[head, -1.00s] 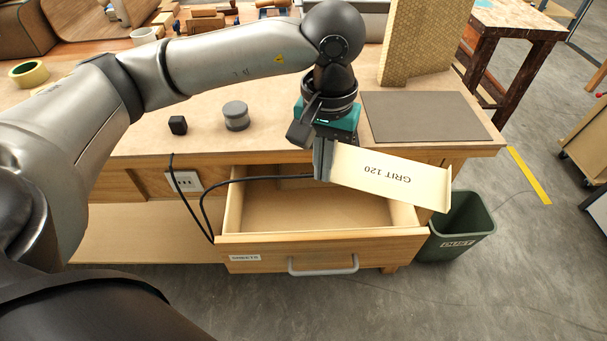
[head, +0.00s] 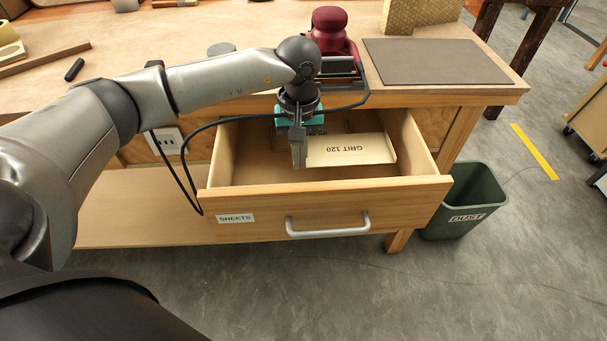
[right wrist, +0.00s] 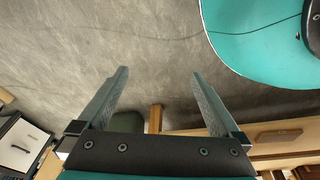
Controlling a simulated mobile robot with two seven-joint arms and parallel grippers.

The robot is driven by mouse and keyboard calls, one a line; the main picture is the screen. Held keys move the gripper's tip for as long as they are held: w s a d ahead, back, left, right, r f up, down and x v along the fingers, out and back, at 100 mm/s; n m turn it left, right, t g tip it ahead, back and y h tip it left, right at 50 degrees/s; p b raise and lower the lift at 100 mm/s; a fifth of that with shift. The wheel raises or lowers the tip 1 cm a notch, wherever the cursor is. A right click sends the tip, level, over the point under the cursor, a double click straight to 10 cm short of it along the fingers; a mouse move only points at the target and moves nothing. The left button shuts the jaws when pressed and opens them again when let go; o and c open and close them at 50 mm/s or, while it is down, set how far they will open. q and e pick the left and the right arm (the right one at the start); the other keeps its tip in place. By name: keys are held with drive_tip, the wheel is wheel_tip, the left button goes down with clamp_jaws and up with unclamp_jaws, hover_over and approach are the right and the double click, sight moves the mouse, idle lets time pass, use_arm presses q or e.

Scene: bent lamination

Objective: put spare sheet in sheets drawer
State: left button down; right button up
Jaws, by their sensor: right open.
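The spare sheet (head: 350,149) is a cream sheet printed GRIT 120, with a bent-up right end. In the head view it is inside the outline of the open sheets drawer (head: 320,208), towards the back; I cannot tell whether it touches the drawer floor. My left gripper (head: 299,156) is shut on its left edge, fingers pointing down. The drawer has a SHEETS label and a grey handle. My right gripper (right wrist: 158,75) is open and empty in the right wrist view, and out of the head view.
A black cable hangs in front of the drawer's left side. A red sander (head: 329,30) and a dark grey mat (head: 436,61) are on the bench above. A green DUST bin (head: 464,205) stands right of the drawer.

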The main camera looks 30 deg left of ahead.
use_arm(q)
wheel_tip(320, 180, down, 6)
drive_tip(key=shift+r+b, duration=0.1)
drive_tip(key=shift+b, duration=0.7)
drive_tip(key=shift+f, duration=0.55)
use_arm(e)
drive_tip(key=shift+w+a+r, duration=0.3)
drive_tip(key=shift+w+r, duration=0.05)
drive_tip(key=shift+r, duration=0.3)
drive_tip(key=shift+w+a+r, duration=0.3)
drive_tip(key=shift+a+r, duration=0.05)
drive_tip(key=shift+r, duration=0.35)
drive_tip(key=shift+w+a+r, duration=0.3)
drive_tip(key=shift+w+r, duration=0.05)
drive_tip(key=shift+r, duration=0.3)
use_arm(q)
drive_tip(key=shift+f, duration=0.1)
drive_tip(key=c, duration=1.5)
unclamp_jaws()
drive_tip(key=o, duration=0.4)
use_arm(e)
drive_tip(key=shift+w+r, duration=0.2)
